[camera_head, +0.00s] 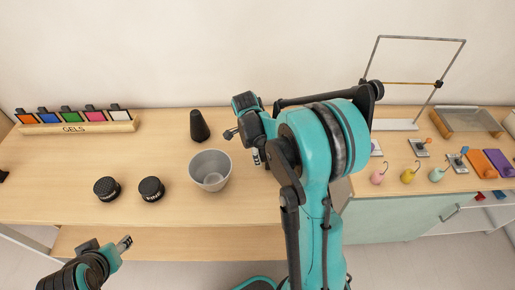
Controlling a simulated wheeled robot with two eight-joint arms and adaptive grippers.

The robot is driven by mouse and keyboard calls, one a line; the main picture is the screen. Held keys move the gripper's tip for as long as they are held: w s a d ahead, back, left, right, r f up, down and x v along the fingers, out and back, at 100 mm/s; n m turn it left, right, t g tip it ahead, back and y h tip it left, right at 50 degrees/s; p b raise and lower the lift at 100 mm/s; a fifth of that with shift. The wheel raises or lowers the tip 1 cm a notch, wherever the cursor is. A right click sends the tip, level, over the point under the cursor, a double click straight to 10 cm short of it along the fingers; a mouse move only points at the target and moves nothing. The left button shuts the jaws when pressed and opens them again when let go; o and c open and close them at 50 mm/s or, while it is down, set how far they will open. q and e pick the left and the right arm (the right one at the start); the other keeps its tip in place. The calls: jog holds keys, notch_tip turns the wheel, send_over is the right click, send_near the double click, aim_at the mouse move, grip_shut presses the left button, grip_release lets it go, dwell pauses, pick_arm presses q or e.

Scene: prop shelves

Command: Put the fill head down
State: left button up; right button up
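I cannot pick out the fill head with certainty. A black tapered cone (199,126) stands upright on the wooden table, left of my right gripper. A grey open bowl (210,169) stands in front of it. Two black round lidded pieces, one on the left (106,188) and one labelled on the right (151,189), lie left of the bowl. My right gripper (246,143) is over the table just right of the bowl; its own arm hides much of it and anything in it. My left gripper (112,247) is low at the left, in front of the table edge, with nothing visible in it.
A gels rack (76,127) with coloured cards stands at the back left. At the right are a wire frame (413,84), a tray (467,120), small coloured bulbs (408,175) and orange and purple pieces (490,163). The table's front left is clear.

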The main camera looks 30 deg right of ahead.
jog(key=o, duration=1.4)
notch_tip(320, 180, up, 12)
jog(key=a+p, duration=0.2)
jog(key=p, duration=0.2)
jog(key=s+a+r+n+t+y, duration=0.1)
jog(key=s+a+n+t, duration=0.2)
jog(key=s+a+n, duration=0.3)
jog(key=s+a+r+n+t+y, duration=0.1)
jog(key=s+a+n, duration=0.5)
jog(key=n, duration=1.1)
jog(key=s+r+t, duration=0.1)
jog(key=s+t, duration=0.1)
jog(key=s, duration=0.2)
jog(key=shift+s+n+t, duration=0.25)
jog(key=shift+n+t, duration=0.05)
jog(key=shift+f+b, duration=0.5)
jog(key=shift+b, duration=0.1)
